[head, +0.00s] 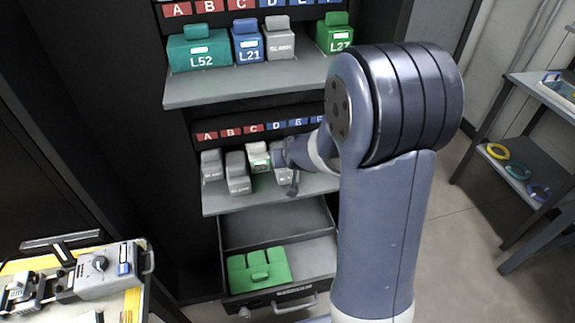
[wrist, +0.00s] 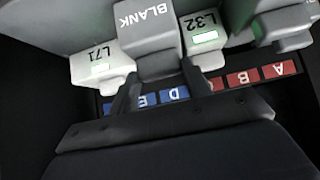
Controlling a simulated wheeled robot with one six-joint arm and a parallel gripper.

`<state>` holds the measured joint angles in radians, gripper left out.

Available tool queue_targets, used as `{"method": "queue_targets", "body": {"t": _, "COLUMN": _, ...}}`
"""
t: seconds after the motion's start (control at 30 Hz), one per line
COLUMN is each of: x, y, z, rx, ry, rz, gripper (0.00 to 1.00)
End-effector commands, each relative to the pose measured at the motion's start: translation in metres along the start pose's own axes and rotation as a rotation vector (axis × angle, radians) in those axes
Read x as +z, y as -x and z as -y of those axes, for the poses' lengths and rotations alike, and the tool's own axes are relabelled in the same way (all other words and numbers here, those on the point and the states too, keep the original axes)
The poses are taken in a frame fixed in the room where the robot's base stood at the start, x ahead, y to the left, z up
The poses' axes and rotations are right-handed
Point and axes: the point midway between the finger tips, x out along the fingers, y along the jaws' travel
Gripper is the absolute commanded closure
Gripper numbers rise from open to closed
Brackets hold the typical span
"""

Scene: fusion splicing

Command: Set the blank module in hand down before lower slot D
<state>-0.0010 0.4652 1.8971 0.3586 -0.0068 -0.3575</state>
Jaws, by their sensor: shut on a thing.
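My gripper (wrist: 160,78) is shut on a grey module marked BLANK (wrist: 150,28), with one finger on each side of its near end. In the head view the blank module (head: 284,177) is at the lower shelf, partly hidden by my gripper (head: 291,160). It stands in front of the blue D label (wrist: 174,95), between the L32 module (wrist: 205,45) and the L71 module (wrist: 100,66). I cannot tell whether its base touches the shelf. The D label also shows in the head view (head: 274,127).
Grey modules stand at the left of the lower shelf (head: 225,207), one (head: 238,178) further forward. The upper shelf (head: 250,88) holds L52, L21, a grey module and L27. An open drawer below holds a green module (head: 258,268). A splicer (head: 105,272) sits at left.

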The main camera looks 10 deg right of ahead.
Motion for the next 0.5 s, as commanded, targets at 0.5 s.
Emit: {"method": "queue_targets", "body": {"t": 0.5, "x": 0.0092, "y": -0.0092, "z": 0.0000, "rx": 0.000, "ry": 0.000, "rz": 0.000, "gripper": 0.53}}
